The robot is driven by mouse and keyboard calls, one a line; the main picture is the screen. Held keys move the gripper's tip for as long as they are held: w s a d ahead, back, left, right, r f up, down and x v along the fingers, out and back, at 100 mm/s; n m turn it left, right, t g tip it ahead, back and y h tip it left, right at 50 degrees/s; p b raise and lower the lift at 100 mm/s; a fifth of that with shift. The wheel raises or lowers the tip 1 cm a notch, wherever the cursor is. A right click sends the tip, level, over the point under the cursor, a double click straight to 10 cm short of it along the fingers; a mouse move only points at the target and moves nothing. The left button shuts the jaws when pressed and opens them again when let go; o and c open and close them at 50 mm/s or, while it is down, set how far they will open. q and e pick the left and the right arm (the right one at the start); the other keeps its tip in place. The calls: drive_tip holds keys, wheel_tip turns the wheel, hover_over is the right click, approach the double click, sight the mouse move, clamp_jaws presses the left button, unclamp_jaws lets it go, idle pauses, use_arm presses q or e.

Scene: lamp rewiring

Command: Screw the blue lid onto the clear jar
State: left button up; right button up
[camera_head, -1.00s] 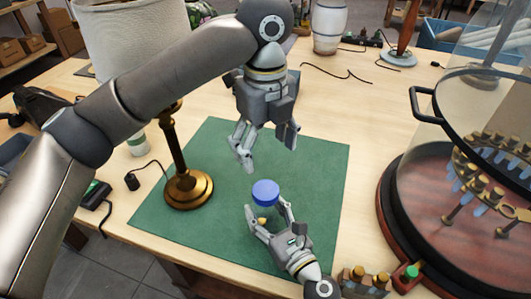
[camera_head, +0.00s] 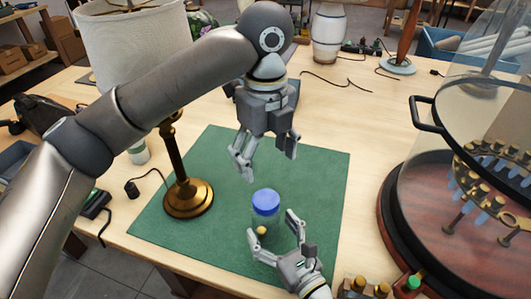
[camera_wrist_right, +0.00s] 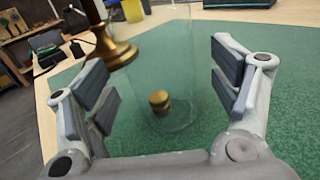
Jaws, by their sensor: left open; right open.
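The clear jar (camera_head: 264,222) stands upright on the green mat (camera_head: 318,180), with the blue lid (camera_head: 265,201) on its top. I cannot tell how tightly the lid sits. A small brass piece (camera_head: 261,230) shows at the bottom of the jar. My right gripper (camera_head: 271,226) is open, low at the jar's near right side. In the right wrist view the clear jar (camera_wrist_right: 165,60) stands ahead between the spread fingers, with gaps on both sides; the lid is out of that view. My left gripper (camera_head: 265,164) is open and empty, pointing down above and behind the lid.
A brass lamp (camera_head: 188,197) with a white shade stands left of the jar. A round wooden base with a glass dome (camera_head: 440,190) is at the right. Small brass fittings (camera_head: 362,288) lie at the near edge. The mat's right part is clear.

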drive_tip(key=v, duration=0.9)
idle(0.3)
